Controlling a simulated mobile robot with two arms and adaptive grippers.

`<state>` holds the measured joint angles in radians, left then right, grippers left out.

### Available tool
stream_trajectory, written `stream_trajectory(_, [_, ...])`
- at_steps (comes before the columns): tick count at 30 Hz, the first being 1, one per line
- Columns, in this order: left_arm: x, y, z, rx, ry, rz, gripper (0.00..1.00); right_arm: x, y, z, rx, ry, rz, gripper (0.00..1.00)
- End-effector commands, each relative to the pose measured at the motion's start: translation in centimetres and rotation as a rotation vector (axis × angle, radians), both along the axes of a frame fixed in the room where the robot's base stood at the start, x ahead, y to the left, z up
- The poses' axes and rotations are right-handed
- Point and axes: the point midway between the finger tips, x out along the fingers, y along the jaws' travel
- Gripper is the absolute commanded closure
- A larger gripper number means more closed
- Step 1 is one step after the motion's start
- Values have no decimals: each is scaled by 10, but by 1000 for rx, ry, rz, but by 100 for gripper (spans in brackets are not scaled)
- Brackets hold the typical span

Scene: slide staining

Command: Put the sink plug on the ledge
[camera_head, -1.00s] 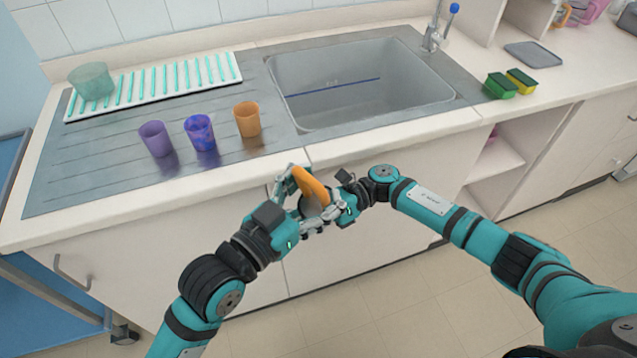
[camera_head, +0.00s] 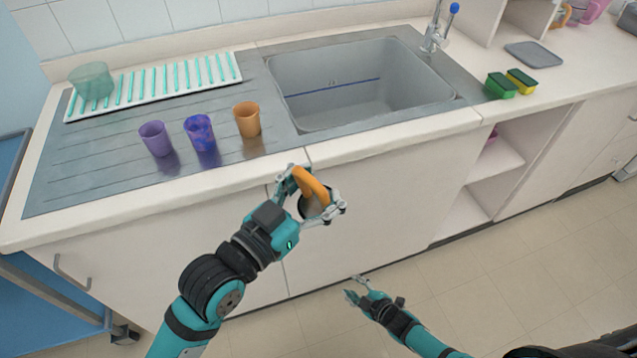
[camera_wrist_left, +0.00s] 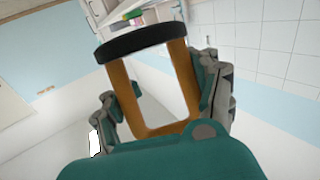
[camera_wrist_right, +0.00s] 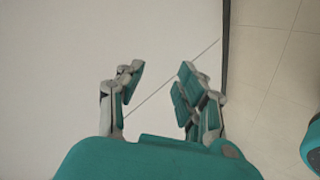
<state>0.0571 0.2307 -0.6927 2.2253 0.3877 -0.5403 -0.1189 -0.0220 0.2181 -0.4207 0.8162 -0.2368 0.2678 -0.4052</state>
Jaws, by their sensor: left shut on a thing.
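An orange loop handle with a black end, which I take to be the sink plug (camera_head: 309,184), is held in my left gripper (camera_head: 313,194) in front of the counter's front edge. In the left wrist view the plug (camera_wrist_left: 183,76) has its orange loop between the fingers of the left gripper (camera_wrist_left: 165,95), with the black part at the far end. My right gripper (camera_head: 354,288) is open and empty, low in front of the cabinet. The right wrist view shows its fingers (camera_wrist_right: 157,85) apart with nothing between them.
The grey sink (camera_head: 360,95) is set in the counter, with a tap (camera_head: 435,35) behind it. A purple cup (camera_head: 155,138), a blue-purple cup (camera_head: 200,132) and an orange cup (camera_head: 247,119) stand left of it. Green (camera_head: 500,86) and yellow (camera_head: 521,81) sponges lie right.

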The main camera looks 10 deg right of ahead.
Motion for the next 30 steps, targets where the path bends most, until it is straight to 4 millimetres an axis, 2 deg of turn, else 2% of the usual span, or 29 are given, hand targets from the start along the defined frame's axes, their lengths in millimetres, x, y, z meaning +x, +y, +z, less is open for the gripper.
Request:
stream_trajectory(1, [0, 0, 1, -2, -1, 0, 98, -23, -7, -19, 19, 79, -67, 64])
stream_trajectory(3, [0, 0, 1, -2, -1, 0, 98, -53, -17, -42, 45, 181, -159, 64])
stream_trajectory(5, [0, 0, 1, -2, -1, 0, 98, -80, -24, -59, 64, 265, -236, 64])
stream_trajectory(9, [0, 0, 1, -2, -1, 0, 98, -147, -37, -94, 101, 452, -414, 64])
stream_trajectory(15, [0, 0, 1, -2, -1, 0, 98, -245, -46, -127, 138, 691, -653, 64])
stream_trajectory(18, [0, 0, 1, -2, -1, 0, 98, -286, -47, -136, 149, 783, -748, 64])
stream_trajectory(21, [0, 0, 1, -2, -1, 0, 98, -316, -47, -140, 154, 850, -821, 64])
stream_trajectory(24, [0, 0, 1, -2, -1, 0, 98, -336, -47, -142, 156, 892, -864, 64])
stream_trajectory(30, [0, 0, 1, -2, -1, 0, 98, -347, -46, -143, 158, 916, -893, 64])
